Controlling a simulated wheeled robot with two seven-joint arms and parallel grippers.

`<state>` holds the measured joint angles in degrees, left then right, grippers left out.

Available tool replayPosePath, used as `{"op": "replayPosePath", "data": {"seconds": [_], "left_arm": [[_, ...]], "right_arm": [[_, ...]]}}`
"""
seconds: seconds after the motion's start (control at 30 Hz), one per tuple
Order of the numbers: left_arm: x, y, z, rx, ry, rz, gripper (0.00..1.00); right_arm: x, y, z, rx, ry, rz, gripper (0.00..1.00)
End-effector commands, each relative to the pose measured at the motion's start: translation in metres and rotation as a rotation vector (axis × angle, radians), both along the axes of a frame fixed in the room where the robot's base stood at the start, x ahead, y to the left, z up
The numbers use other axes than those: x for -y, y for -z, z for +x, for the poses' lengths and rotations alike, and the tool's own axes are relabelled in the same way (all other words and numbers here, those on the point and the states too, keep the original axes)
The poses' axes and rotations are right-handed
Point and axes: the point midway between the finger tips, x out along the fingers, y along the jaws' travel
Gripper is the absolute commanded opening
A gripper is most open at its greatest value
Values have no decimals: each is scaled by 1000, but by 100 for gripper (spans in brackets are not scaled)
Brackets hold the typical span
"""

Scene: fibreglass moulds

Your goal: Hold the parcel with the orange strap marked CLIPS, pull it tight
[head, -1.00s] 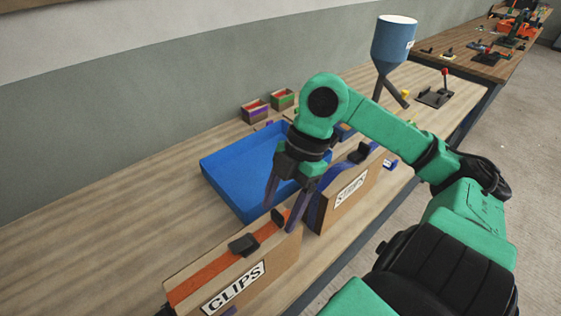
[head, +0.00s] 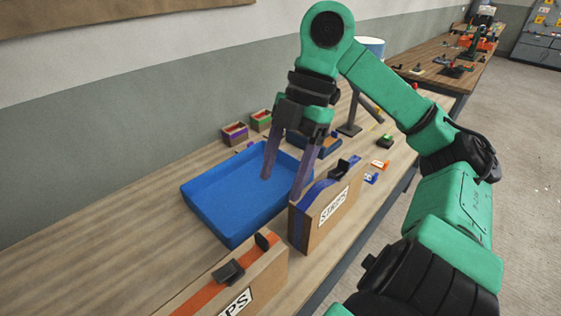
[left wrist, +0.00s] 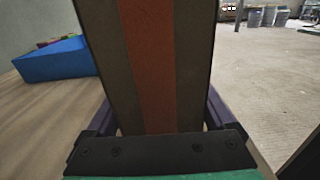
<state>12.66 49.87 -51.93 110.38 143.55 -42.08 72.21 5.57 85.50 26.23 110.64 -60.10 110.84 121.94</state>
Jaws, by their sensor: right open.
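The CLIPS parcel (head: 262,283) is a brown box at the bottom of the head view, cut by the frame edge, so only the end of its label shows. Its orange strap (head: 196,303) runs along the top, with a black buckle (head: 228,271) and a black tab (head: 265,241) towards the far end. In the left wrist view the orange strap (left wrist: 150,70) runs down the parcel. My left gripper (left wrist: 162,118) has its purple fingers against both sides of the parcel. My right gripper (head: 283,185) is open and empty, above the blue tray's near right side.
The blue tray (head: 212,212) lies behind the parcels. A second parcel labelled STRIPS (head: 333,207), with a blue strap, stands right of the CLIPS parcel. Small bins (head: 235,134) stand at the back. The wooden bench (head: 110,240) is clear at left.

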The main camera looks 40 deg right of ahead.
Motion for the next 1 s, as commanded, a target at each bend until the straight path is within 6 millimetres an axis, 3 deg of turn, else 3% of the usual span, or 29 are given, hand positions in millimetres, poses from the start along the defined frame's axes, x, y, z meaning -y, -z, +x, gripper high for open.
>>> {"op": "replayPosePath", "data": {"seconds": [0.27, 0.37, 0.73, 0.83, 1.0], "left_arm": [[-1, 1, 0, -2, 0, 1, 100], [-10, 1, 0, -2, -1, 3, 100], [-101, 2, -1, -5, -2, 5, 100], [-116, 2, 0, -4, -2, 4, 100], [-121, 1, 0, -2, 0, 0, 100]], "right_arm": [[0, 1, 0, 0, 1, 0, 70], [0, 1, 0, 0, 1, 0, 70], [0, 1, 0, 0, 1, 0, 70], [0, 1, 0, 0, 1, 0, 70], [0, 1, 0, 0, 1, 0, 70]]}}
